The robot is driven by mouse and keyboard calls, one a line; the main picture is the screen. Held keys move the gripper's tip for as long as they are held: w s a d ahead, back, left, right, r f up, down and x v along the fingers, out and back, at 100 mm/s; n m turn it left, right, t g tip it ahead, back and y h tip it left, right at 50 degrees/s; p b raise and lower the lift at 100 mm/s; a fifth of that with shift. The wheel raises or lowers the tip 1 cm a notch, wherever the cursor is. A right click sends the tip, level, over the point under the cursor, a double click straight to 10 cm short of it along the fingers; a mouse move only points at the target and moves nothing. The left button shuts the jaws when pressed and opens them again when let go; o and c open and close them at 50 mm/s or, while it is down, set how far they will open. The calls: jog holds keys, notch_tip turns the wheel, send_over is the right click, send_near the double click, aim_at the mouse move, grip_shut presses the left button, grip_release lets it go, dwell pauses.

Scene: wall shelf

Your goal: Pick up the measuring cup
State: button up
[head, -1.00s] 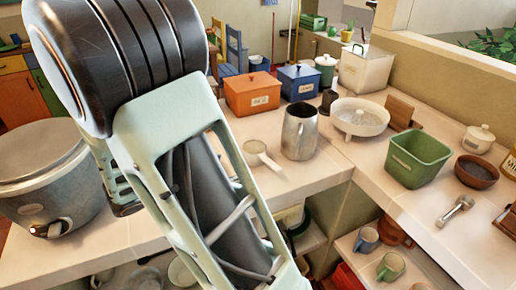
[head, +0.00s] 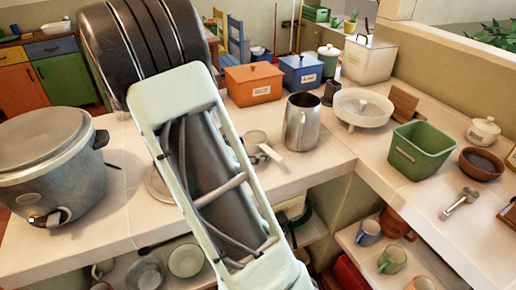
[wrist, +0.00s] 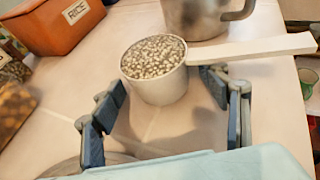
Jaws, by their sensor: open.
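The measuring cup (wrist: 158,86) is a small white round cup filled with speckled grains, with a long flat white handle pointing right in the wrist view. It stands upright on the counter. In the head view the cup (head: 255,139) shows beside my arm, partly hidden by it. My gripper (wrist: 165,95) is open, with its blue-grey fingers on either side of the cup's near part. The right finger is close to the cup wall under the handle; I cannot tell whether it touches. The left finger is apart from the cup.
A metal pitcher (head: 301,121) stands just behind the handle; it also shows in the wrist view (wrist: 205,15). An orange rice box (head: 253,83) is at the back left of the cup. A large pot (head: 50,165) stands left of my arm. Bare counter (wrist: 200,135) lies nearer.

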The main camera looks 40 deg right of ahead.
jog(key=shift+d, duration=0.15)
jog(key=c, duration=1.4)
jog(key=shift+r, duration=0.1)
jog(key=shift+r, duration=0.6)
jog(key=s+a+r+p, duration=0.2)
jog(key=a+r, duration=0.2)
jog(key=r, duration=0.4)
jog(key=shift+s+a, duration=0.25)
jog(key=shift+s, duration=0.05)
jog(key=s+a+r, duration=0.3)
jog(key=s+a, duration=0.2)
jog(key=a, duration=0.2)
jog(key=shift+a+r+p, duration=0.15)
jog(key=shift+r+p, duration=0.15)
jog(key=shift+p, duration=0.15)
